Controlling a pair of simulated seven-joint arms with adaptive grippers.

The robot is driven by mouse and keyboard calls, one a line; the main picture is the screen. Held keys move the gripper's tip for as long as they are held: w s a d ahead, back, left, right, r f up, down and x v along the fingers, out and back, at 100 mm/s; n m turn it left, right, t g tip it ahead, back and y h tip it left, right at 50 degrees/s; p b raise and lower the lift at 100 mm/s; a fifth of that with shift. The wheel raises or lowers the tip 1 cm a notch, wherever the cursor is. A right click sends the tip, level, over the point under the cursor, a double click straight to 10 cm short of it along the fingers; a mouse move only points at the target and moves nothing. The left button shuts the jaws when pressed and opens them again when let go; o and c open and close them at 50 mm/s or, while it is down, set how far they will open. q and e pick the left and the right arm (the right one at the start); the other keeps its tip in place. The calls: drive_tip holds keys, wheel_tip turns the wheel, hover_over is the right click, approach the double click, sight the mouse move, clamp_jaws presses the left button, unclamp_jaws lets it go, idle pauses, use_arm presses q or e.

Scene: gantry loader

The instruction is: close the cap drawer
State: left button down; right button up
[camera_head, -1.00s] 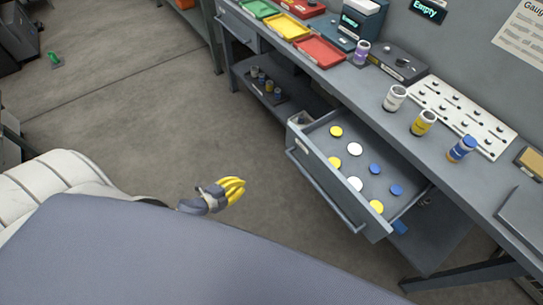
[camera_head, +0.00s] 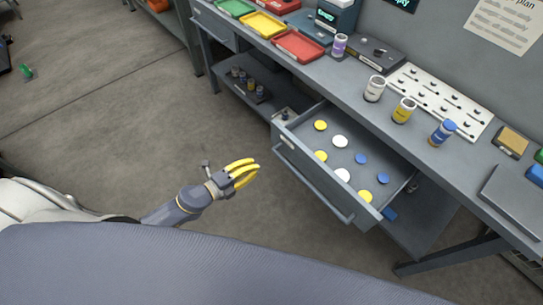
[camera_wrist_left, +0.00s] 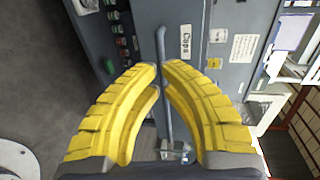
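The cap drawer (camera_head: 318,172) is pulled out from under the workbench, with yellow, white and blue caps lying inside. Its long bar handle (camera_head: 312,184) runs along the front. In the left wrist view the drawer front bears a "Caps" label (camera_wrist_left: 186,40), and the handle (camera_wrist_left: 160,45) runs upright, in line with the narrow gap between the fingertips. My left gripper (camera_head: 258,166) has yellow fingers with tips drawn close together and nothing held. It is left of the drawer front, apart from the handle; the fingers also show in the left wrist view (camera_wrist_left: 159,67). My right gripper is out of view.
A lower shelf (camera_head: 268,92) with small bottles is left of the drawer.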

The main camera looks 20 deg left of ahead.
use_arm(q)
drive_tip(key=x, duration=0.9)
drive_tip(key=shift+w, duration=0.1)
idle(0.4)
